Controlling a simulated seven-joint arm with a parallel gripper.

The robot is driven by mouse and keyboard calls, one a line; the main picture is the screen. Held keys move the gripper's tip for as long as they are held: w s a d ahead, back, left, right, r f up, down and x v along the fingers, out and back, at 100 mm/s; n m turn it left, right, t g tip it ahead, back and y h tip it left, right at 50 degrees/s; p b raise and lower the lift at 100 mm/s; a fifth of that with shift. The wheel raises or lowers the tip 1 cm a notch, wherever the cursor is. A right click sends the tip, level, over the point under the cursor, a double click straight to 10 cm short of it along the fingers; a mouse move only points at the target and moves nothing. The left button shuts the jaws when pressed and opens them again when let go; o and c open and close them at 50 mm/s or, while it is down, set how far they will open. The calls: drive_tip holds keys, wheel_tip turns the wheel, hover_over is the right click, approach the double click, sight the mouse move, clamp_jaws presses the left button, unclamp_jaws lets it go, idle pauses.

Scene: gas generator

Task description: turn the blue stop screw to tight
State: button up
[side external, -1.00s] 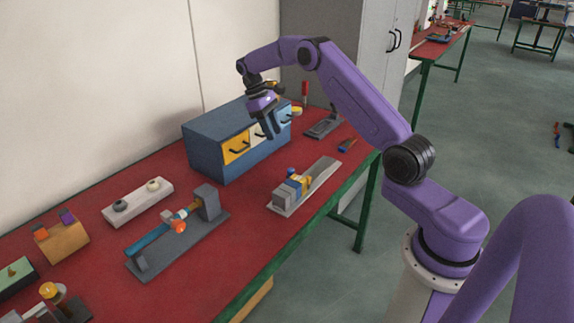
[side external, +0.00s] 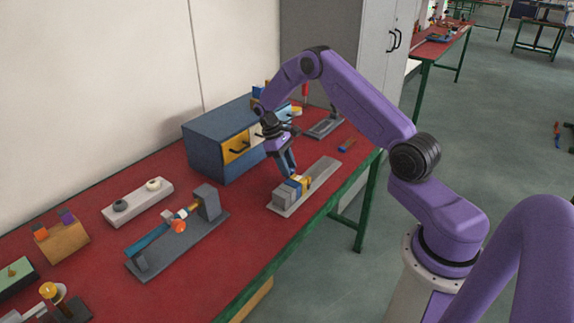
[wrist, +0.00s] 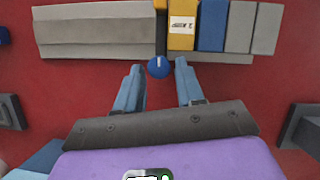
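The blue stop screw (wrist: 158,67) is a small round knob with a pale slot mark, at the front edge of a grey rail (wrist: 95,35). It sits by a yellow block (wrist: 182,30), with a blue block (wrist: 212,25) and grey blocks beyond to the right. My gripper (side external: 289,174) is open and points down at the rail. In the wrist view its two blue-grey fingers stand left and right of the screw, with a gap on each side. I cannot tell how far above the screw the tips are. In the side view the screw is hidden by my gripper.
A blue drawer cabinet (side external: 208,150) stands close behind my gripper. A grey fixture with a blue tube (side external: 148,244) lies to the left, and a white bar with two knobs (side external: 125,207) further back. Red table is clear between the rail and the front edge.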

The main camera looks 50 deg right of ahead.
clamp_jaws()
drive_tip(key=shift+d, duration=0.1)
drive_tip(key=m+y, duration=0.1)
drive_tip(key=m, duration=0.3)
drive_tip(key=shift+d, duration=0.2)
drive_tip(key=m+y, duration=0.1)
drive_tip(key=m, duration=0.2)
drive_tip(key=shift+d+r+m+t+y, duration=0.1)
drive_tip(key=shift+d+m+t+y, duration=0.05)
drive_tip(key=shift+m+t+y, duration=0.2)
drive_tip(key=m, duration=0.1)
drive_tip(key=m+y, duration=0.1)
drive_tip(key=m, duration=0.1)
drive_tip(key=m+t, duration=0.1)
drive_tip(key=shift+s+d+y, duration=0.15)
drive_tip(key=shift+d+y, duration=0.1)
drive_tip(key=shift+s+d+m+t+y, duration=0.15)
drive_tip(key=shift+m+t, duration=0.15)
drive_tip(key=shift+m, duration=0.65)
drive_tip(key=shift+a+m+t+y, duration=0.15)
drive_tip(key=shift+m+t, duration=0.1)
drive_tip(key=shift+m, duration=0.65)
drive_tip(key=shift+d, duration=0.1)
